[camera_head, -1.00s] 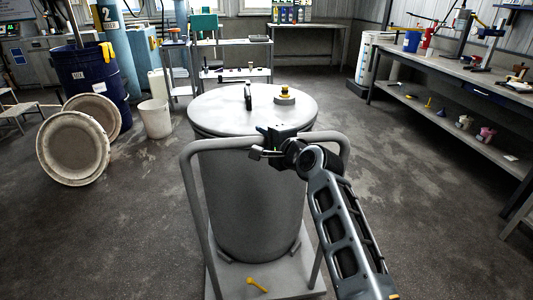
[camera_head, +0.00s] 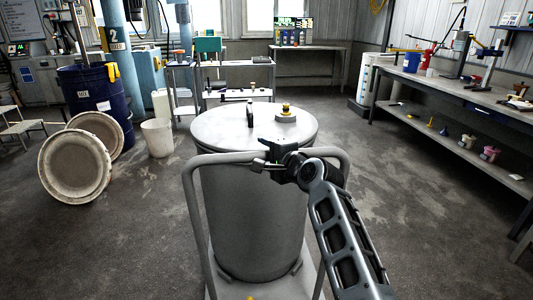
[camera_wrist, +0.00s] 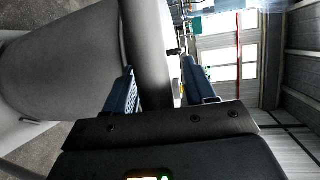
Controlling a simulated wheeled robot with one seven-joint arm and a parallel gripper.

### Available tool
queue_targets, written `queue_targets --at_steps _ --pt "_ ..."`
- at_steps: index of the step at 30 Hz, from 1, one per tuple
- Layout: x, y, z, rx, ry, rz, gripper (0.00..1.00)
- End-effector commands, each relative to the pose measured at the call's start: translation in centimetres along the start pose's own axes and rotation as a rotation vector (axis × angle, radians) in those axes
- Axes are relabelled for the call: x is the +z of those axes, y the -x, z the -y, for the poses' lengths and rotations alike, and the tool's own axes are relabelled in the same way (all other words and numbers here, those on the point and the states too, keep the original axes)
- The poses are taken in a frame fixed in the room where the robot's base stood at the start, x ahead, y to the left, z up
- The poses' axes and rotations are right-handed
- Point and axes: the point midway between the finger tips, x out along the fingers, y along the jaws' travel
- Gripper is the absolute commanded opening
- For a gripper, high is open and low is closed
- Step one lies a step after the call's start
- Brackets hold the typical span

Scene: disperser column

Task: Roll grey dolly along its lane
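The grey dolly stands in the middle of the head view with its tubular push handle (camera_head: 201,230) facing me. It carries a large grey drum (camera_head: 245,215), upright, with a black and a brass fitting on the lid. My gripper (camera_head: 268,165) is at the right part of the handle's top bar. In the wrist view the handle bar (camera_wrist: 150,50) runs between the two fingers of my gripper (camera_wrist: 158,72). A thin bright gap shows between the bar and the right finger, so the fingers look open around the bar. The dolly's wheels and any lane marking are not visible.
At left are a blue drum (camera_head: 85,105), two leaning round lids (camera_head: 75,165) and a white bucket (camera_head: 157,137). A metal shelf rack (camera_head: 225,90) stands behind the dolly. A long workbench (camera_head: 450,85) lines the right side. Bare floor (camera_head: 400,190) lies right of the dolly.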

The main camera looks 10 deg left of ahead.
Motion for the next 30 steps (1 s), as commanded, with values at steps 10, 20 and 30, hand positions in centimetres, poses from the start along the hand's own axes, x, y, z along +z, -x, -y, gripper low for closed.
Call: queue_targets --at_steps 10,20,30 --pt "0.1 1.0 0.0 0.001 -0.001 0.002 0.55" --pt "0.0 5.7 -0.1 0.001 0.0 0.0 0.55" --pt "0.0 7.8 0.0 0.0 0.0 -0.001 0.55"
